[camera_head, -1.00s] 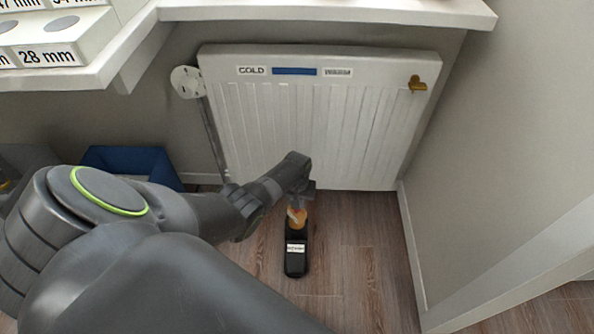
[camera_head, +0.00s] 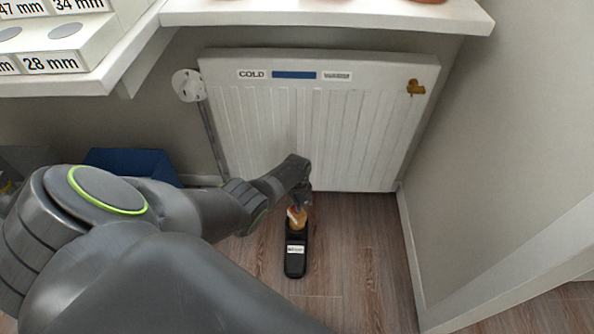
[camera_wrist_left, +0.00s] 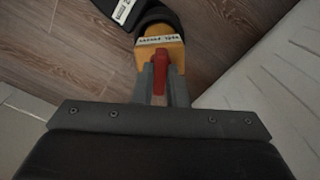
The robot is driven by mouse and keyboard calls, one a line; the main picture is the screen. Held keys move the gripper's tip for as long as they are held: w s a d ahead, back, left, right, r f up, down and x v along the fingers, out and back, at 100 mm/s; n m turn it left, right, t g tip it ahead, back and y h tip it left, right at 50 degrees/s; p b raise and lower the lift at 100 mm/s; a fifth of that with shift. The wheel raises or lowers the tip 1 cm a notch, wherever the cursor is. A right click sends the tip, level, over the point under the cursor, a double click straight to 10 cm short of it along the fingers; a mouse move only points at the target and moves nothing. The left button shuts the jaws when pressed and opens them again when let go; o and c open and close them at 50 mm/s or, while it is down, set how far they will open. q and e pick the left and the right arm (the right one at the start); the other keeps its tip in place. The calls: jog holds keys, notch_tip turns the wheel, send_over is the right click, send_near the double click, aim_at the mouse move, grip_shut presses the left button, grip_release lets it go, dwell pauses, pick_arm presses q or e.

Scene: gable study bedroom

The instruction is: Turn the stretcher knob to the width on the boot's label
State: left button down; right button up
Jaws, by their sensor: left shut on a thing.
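The black boot (camera_head: 296,262) stands on the wooden floor in front of the radiator, with a pale label (camera_head: 296,249) on it too small to read. An orange-yellow stretcher block (camera_head: 297,224) sits in its opening. In the left wrist view the block (camera_wrist_left: 163,52) carries a white printed strip (camera_wrist_left: 160,40), not clearly legible. A red knob (camera_wrist_left: 159,73) stands on the block between the fingers of my left gripper (camera_wrist_left: 158,84), which is shut on it. In the head view my left gripper (camera_head: 301,203) is above the boot. My right gripper is not in view.
A white radiator (camera_head: 310,130) marked COLD stands close behind the boot, with a brass valve (camera_head: 416,87) at its right. A blue bin (camera_head: 130,164) is on the left. Shelving with millimetre-marked blocks (camera_head: 50,62) is at upper left. Floor (camera_head: 360,275) to the right is clear.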

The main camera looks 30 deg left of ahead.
pick_arm(q)
jog(key=m, duration=0.2)
jog(key=shift+m, duration=0.4)
jog(key=m, duration=0.4)
jog(key=shift+m, duration=1.5)
jog(key=shift+s+m, duration=0.1)
jog(key=shift+m, duration=1.2)
jog(key=c, duration=1.4)
grip_release()
jog(key=shift+c, duration=0.2)
